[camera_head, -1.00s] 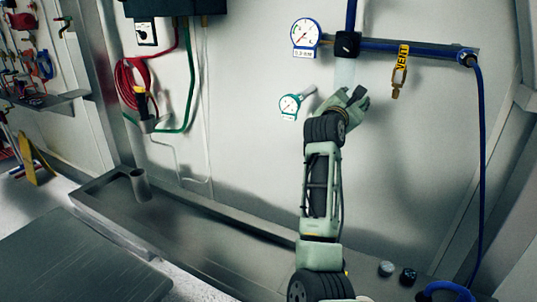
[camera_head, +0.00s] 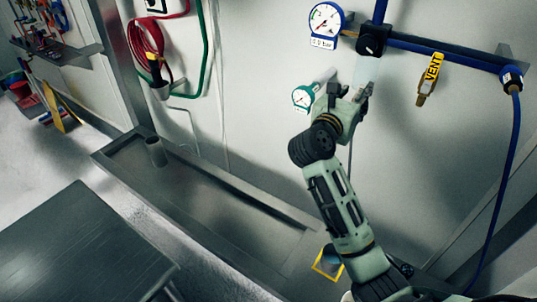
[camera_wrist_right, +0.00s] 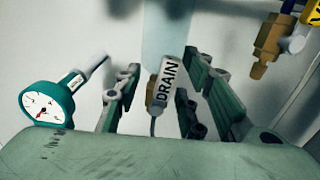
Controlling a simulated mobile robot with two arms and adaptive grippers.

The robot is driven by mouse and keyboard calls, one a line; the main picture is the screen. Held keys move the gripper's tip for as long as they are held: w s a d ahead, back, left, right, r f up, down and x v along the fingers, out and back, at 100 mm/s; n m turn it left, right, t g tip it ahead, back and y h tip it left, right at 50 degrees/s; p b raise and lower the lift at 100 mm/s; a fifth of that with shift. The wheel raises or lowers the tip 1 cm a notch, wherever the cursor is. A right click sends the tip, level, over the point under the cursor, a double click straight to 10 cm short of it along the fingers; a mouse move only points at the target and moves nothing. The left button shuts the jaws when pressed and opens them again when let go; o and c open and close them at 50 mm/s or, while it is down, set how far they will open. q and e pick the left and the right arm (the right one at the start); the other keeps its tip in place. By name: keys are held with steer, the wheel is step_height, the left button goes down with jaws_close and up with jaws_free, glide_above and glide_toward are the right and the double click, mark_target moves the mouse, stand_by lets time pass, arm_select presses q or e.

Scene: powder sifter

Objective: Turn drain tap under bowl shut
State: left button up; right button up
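The drain tap shows in the right wrist view as a pale handle lettered DRAIN (camera_wrist_right: 168,80) with brass beside it and a thin dark tube below. It hangs under the pale, see-through bowl (camera_wrist_right: 170,35), which also shows in the head view (camera_head: 366,71) below a black block. My right gripper (camera_head: 350,91) is raised just under the bowl. In the wrist view its fingers (camera_wrist_right: 162,85) stand apart on either side of the DRAIN handle. I cannot tell whether a finger touches it. In the head view the gripper hides the tap. My left gripper is out of view.
A green-rimmed gauge (camera_head: 304,97) sticks out close left of my right gripper. A blue-rimmed gauge (camera_head: 326,19) is above. A brass valve with a yellow VENT tag (camera_head: 431,72) hangs to the right on the blue pipe (camera_head: 440,51). A metal trough (camera_head: 220,205) runs below the wall.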

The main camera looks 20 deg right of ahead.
steer(key=s+a+n+t+b, duration=0.4)
steer(key=a+n+t, duration=0.3)
steer(key=a+n, duration=0.4)
steer(key=a+f+n+t+y, duration=0.1)
steer(key=a+f+n+y, duration=0.5)
steer(key=n, duration=0.5)
steer(key=w+a+f+n+y, duration=0.1)
steer(key=a+f+n+y, duration=0.6)
steer(key=f+n+y, duration=0.3)
step_height(320, 180, down, 2)
steer(key=shift+f+n+t+b, duration=0.25)
steer(key=shift+n+t+b, duration=0.15)
steer(key=shift+n, duration=0.2)
